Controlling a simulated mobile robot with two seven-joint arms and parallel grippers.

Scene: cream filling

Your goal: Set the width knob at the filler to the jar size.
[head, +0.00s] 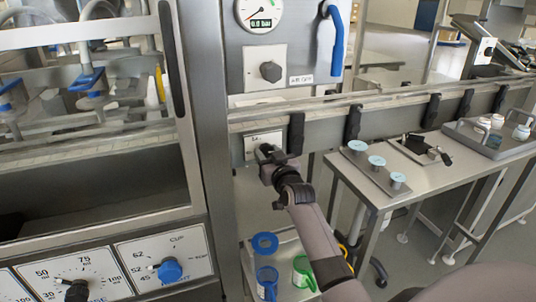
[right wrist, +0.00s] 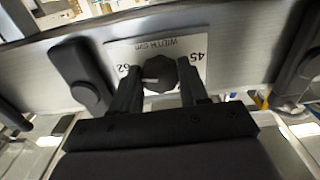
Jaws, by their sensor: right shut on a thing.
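The width knob (right wrist: 160,73) is dark and faceted with a pale pointer mark. It sits on a white plate (right wrist: 118,57) lettered WIDTH mm, with 45 and 62 readable, upside down in the right wrist view. My right gripper (right wrist: 160,82) is shut on the knob, one finger on each side. In the head view my right gripper (head: 266,153) reaches the small plate (head: 250,143) on the rail and hides most of the knob. The exact setting is hard to read. My left gripper is not in view.
A panel at lower left has a CUP knob (head: 170,270) and a black knob (head: 77,291). A grey knob (head: 271,71) sits below a gauge (head: 259,12). Black clamps (head: 353,122) line the rail. Blue (head: 267,280) and green (head: 304,272) containers stand below. A side table (head: 345,172) is at right.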

